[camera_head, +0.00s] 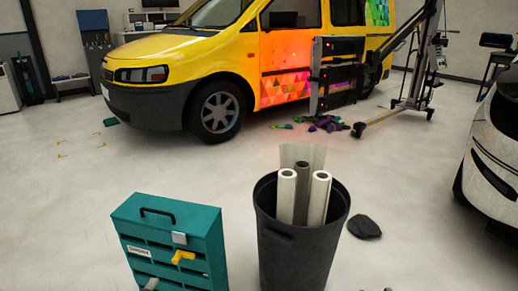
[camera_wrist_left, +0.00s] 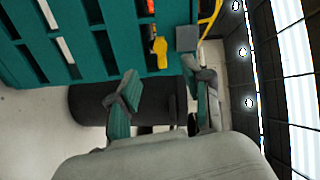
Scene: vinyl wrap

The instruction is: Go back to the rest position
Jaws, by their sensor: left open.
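My left gripper (camera_wrist_left: 163,97) is open in the left wrist view, its two grey and teal fingers spread apart with nothing between them. It faces the teal tool cabinet (camera_wrist_left: 110,62), which has dark slots, and a yellow tool (camera_wrist_left: 160,48) on it; I cannot tell the exact gap. In the head view the same teal cabinet (camera_head: 190,222) stands at the lower left, with the yellow tool (camera_head: 183,256) on its front. A small grey piece at the bottom edge is too cut off to name. My right gripper does not show clearly in either view.
A black bin (camera_head: 295,250) holding several rolls (camera_head: 318,195) stands right of the cabinet. A yellow van (camera_head: 200,60) and a wheeled stand (camera_head: 400,100) are behind. Coloured scraps (camera_head: 325,123) lie by the van. A white car (camera_head: 495,150) is at right. Floor between is mostly clear.

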